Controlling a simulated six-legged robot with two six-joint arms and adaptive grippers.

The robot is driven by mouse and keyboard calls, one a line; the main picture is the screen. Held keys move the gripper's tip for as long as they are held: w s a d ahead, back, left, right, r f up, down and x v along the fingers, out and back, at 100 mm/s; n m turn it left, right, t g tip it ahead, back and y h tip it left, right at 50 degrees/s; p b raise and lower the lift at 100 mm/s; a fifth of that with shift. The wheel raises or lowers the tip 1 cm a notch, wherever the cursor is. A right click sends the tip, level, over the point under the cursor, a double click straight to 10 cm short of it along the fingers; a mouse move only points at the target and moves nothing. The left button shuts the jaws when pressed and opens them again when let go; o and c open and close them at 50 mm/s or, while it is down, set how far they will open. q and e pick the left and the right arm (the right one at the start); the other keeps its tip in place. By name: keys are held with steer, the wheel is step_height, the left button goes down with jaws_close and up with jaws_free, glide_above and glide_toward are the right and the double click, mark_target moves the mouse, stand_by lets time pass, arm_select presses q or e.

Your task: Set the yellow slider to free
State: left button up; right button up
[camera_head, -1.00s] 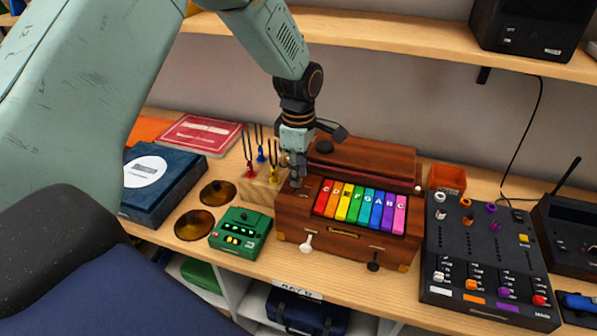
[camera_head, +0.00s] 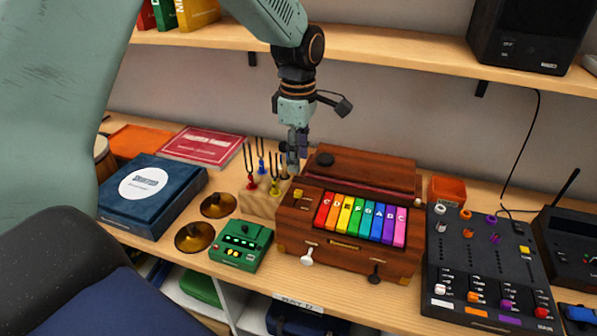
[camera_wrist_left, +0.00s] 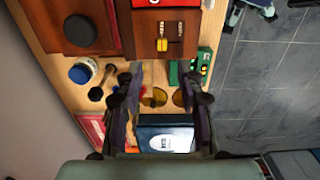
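The yellow slider (camera_head: 299,193) is a small block on the top left of the wooden instrument (camera_head: 345,252) with rainbow keys (camera_head: 362,217).
Tuning forks in a wooden block (camera_head: 262,204) stand close to the left. A green box (camera_head: 240,244), brass discs (camera_head: 195,238) and a blue box (camera_head: 150,195) lie further left. A black mixer (camera_head: 480,265) is at the right. A shelf (camera_head: 400,48) runs above.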

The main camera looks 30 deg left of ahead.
arm_select(q)
step_height(320, 180, up, 4)
steer(key=shift+w+f, duration=0.1)
steer(key=shift+f, duration=0.15)
stand_by(0.4)
